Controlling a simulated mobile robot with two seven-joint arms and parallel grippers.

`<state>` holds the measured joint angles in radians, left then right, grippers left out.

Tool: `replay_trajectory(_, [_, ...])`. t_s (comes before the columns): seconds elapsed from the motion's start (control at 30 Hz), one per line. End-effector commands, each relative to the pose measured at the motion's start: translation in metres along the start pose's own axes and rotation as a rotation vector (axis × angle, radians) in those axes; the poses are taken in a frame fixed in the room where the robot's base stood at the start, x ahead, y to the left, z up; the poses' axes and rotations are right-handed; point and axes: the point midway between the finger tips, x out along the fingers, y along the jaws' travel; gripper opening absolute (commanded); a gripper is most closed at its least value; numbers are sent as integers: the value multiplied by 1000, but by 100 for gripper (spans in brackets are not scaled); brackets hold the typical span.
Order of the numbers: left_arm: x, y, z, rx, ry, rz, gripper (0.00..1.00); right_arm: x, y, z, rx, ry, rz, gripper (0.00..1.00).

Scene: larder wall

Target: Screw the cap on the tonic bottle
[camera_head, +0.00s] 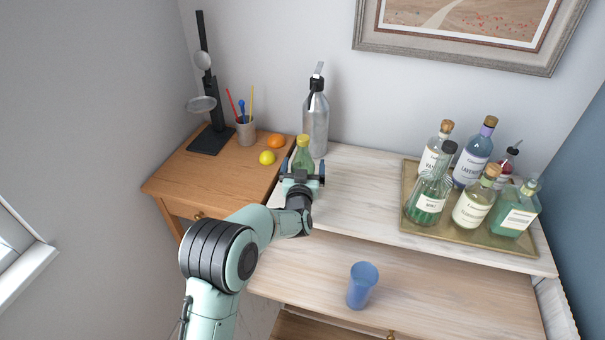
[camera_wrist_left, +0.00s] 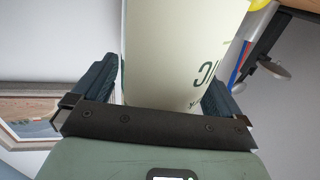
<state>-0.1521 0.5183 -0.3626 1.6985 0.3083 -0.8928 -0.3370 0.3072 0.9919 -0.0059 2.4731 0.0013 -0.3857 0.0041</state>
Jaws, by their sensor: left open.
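The tonic bottle (camera_head: 303,158) is green with a yellow cap (camera_head: 303,140) on its top. It stands at the left end of the pale marble-look top. I cannot tell how tightly the cap sits. My left gripper (camera_head: 303,181) is in front of the bottle, with its fingers open. In the left wrist view the bottle's cream label (camera_wrist_left: 180,50) with part of its lettering shows between the two spread fingers (camera_wrist_left: 160,90). Both fingers look apart from the bottle. The bottle's lower part is hidden in the head view. My right gripper is not in view.
A steel bottle (camera_head: 316,122) stands close behind the tonic bottle. A lemon (camera_head: 267,157), an orange (camera_head: 276,140) and a pencil cup (camera_head: 246,131) are on the wooden table at left. A tray (camera_head: 470,239) of several bottles is at right. A blue cup (camera_head: 362,285) stands lower in front.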

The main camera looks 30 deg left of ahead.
Motion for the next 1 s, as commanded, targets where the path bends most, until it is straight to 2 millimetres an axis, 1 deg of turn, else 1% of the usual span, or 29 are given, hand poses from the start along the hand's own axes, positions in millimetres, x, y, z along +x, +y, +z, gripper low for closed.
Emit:
replay_trajectory(0.03, [-1,0,-4,-1,1,0,100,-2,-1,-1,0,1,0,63])
replay_trajectory(0.17, [-21,0,0,-1,-1,2,100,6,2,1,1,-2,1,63])
replay_trajectory(0.4, [-73,1,0,-3,-2,3,100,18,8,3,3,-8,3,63])
replay_trajectory(0.5, [-92,0,0,-2,0,2,100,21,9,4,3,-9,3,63])
replay_trajectory(0.6, [-107,0,-1,-2,-1,0,100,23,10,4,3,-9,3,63])
replay_trajectory(0.7, [-116,0,-1,0,0,0,100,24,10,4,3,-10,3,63])
replay_trajectory(0.8, [-120,0,-1,0,0,1,100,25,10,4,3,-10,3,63])
replay_trajectory(1.0, [-120,0,-2,1,1,0,100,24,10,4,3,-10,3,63])
